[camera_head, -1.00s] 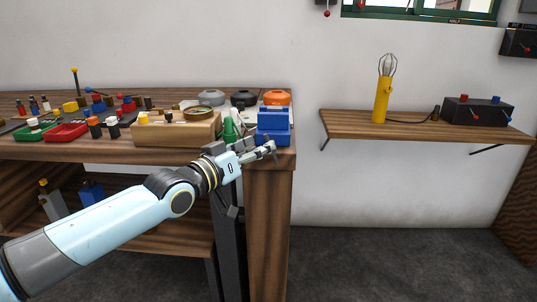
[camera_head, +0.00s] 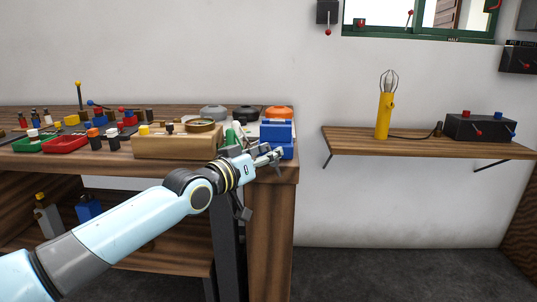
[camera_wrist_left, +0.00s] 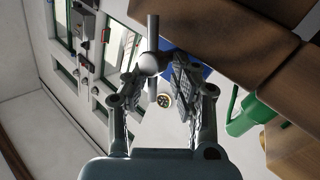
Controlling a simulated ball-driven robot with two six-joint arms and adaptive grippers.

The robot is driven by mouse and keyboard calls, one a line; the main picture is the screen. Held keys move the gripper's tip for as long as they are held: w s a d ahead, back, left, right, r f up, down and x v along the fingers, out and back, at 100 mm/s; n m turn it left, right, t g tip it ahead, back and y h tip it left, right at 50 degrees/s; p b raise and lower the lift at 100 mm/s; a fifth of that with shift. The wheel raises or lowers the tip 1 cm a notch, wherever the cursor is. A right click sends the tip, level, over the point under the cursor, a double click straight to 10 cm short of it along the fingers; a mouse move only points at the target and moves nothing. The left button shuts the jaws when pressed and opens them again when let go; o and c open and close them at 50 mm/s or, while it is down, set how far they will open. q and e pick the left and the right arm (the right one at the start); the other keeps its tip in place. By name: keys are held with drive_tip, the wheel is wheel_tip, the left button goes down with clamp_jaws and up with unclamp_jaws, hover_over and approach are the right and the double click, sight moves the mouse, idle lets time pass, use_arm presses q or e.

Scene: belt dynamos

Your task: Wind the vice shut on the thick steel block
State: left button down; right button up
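The blue vice (camera_head: 277,132) stands at the right front corner of the workbench. My left gripper (camera_head: 268,157) is low at the vice's front, at the bench edge. In the left wrist view, the vice's grey handle, a bar with a round hub (camera_wrist_left: 153,63), lies between the two fingertips of my left gripper (camera_wrist_left: 157,68). The fingers are apart, one on each side of the hub; whether they press on it cannot be told. Some blue of the vice (camera_wrist_left: 193,73) shows behind the right finger. I cannot pick out the thick steel block. My right gripper is not in view.
The workbench (camera_head: 282,171) holds a wooden box (camera_head: 178,145), a red tray (camera_head: 66,145), a green tray (camera_head: 34,146) and several small parts left of the vice. A wall shelf (camera_head: 425,144) with a yellow lamp (camera_head: 384,115) is at right. Space between bench and shelf is free.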

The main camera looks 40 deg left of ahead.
use_arm(q)
drive_tip(key=shift+d+r, duration=0.2)
drive_tip(key=shift+r, duration=0.1)
